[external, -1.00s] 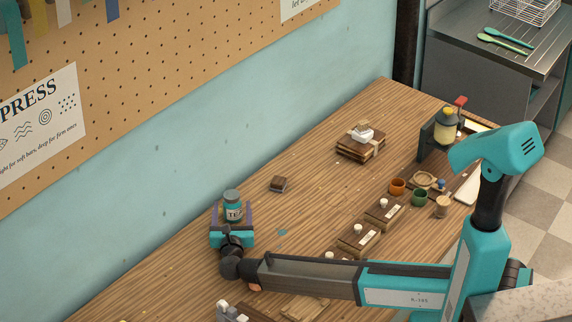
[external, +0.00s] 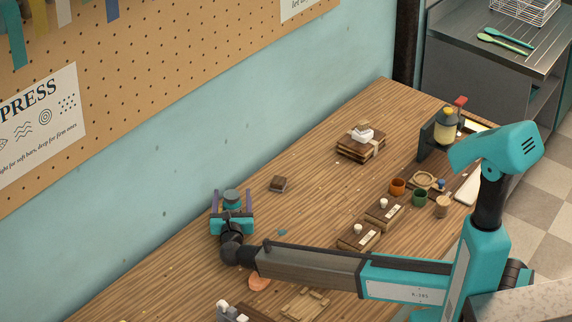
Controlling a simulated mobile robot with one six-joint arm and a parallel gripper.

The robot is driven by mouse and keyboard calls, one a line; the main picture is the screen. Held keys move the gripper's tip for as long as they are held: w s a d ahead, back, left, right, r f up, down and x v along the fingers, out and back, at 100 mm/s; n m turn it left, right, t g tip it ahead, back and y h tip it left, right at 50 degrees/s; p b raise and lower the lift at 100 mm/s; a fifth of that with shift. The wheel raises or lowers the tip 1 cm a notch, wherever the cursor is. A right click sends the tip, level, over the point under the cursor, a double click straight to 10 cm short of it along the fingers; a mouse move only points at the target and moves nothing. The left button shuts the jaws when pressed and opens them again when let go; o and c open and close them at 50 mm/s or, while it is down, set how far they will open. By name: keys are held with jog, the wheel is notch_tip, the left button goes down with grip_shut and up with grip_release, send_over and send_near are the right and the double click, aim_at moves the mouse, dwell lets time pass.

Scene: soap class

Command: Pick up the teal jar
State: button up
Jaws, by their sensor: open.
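The teal jar (external: 232,197) stands on the wooden table near the wall, at the left of the external view. Its grey lid shows, but my gripper's body hides most of the jar below. My gripper (external: 232,202) is open, with one finger on the left and one on the right of the jar. I cannot tell whether the fingers touch it.
A small brown block (external: 278,183) lies to the right of the jar. Wooden stamps (external: 358,236), an orange cup (external: 397,187), a green cup (external: 419,197) and stacked boards (external: 361,146) stand farther right. The table between the block and the boards is clear.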

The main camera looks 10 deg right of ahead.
jog(key=shift+w, duration=0.7)
jog(key=c, duration=1.3)
jog(key=shift+o, duration=0.2)
jog(key=shift+r, duration=0.15)
jog(key=shift+d+r, duration=0.1)
jog(key=shift+r, duration=0.4)
jog(key=shift+s+d+r+b, duration=0.2)
jog(key=shift+r+b, duration=0.15)
jog(key=shift+r, duration=0.25)
jog(key=shift+s+d+r+b, duration=0.15)
jog(key=shift+r+b, duration=0.15)
jog(key=shift+r, duration=0.25)
jog(key=s+d+r+b, duration=0.1)
jog(key=s+d+b, duration=0.1)
jog(key=s+d, duration=0.7)
jog(key=shift+s+d+r+b, duration=0.2)
jog(key=shift+s+d+b, duration=0.2)
jog(key=shift+s, duration=0.8)
